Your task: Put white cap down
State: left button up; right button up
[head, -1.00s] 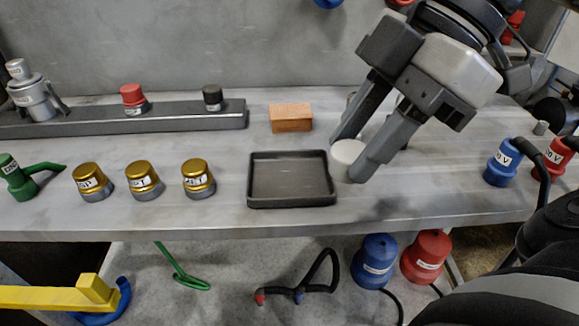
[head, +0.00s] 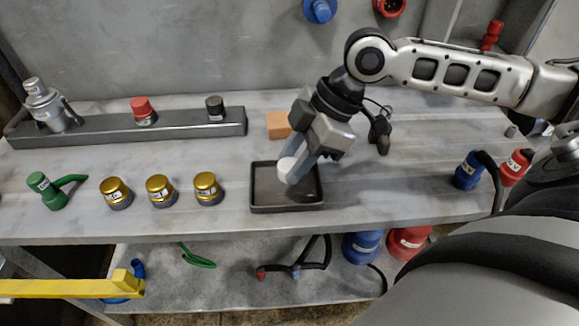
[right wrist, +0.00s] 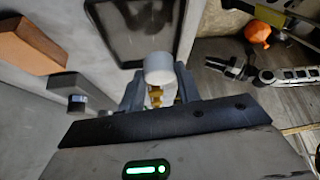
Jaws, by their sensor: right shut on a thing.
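The white cap (head: 286,169) is between the fingers of my right gripper (head: 294,168), which is shut on it. In the head view the cap appears over the dark tray (head: 262,208), inside its outline. I cannot tell whether the cap touches the tray floor. In the right wrist view the cap (right wrist: 159,68) sits between the fingertips, with the dark tray (right wrist: 140,25) beyond it. My left gripper is not in view.
An orange-brown block (head: 278,125) lies just behind the tray. Several gold-topped caps (head: 207,188) stand left of the tray. A grey rack (head: 180,124) holds a red and a black cap at the back left. Blue and red plugs (head: 467,170) stand at the right.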

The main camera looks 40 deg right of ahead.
jog(key=shift+w+f, duration=0.65)
jog(key=shift+f, duration=0.15)
jog(key=shift+w+d+f, duration=0.1)
jog(key=shift+w+f, duration=0.05)
jog(key=shift+f, duration=0.75)
jog(key=shift+w+f, duration=0.1)
jog(key=shift+f, duration=0.75)
jog(key=o, duration=0.9)
jog(key=shift+f, duration=0.15)
jog(key=shift+o, duration=0.2)
jog(key=v, duration=1.2)
jog(key=shift+s, duration=0.15)
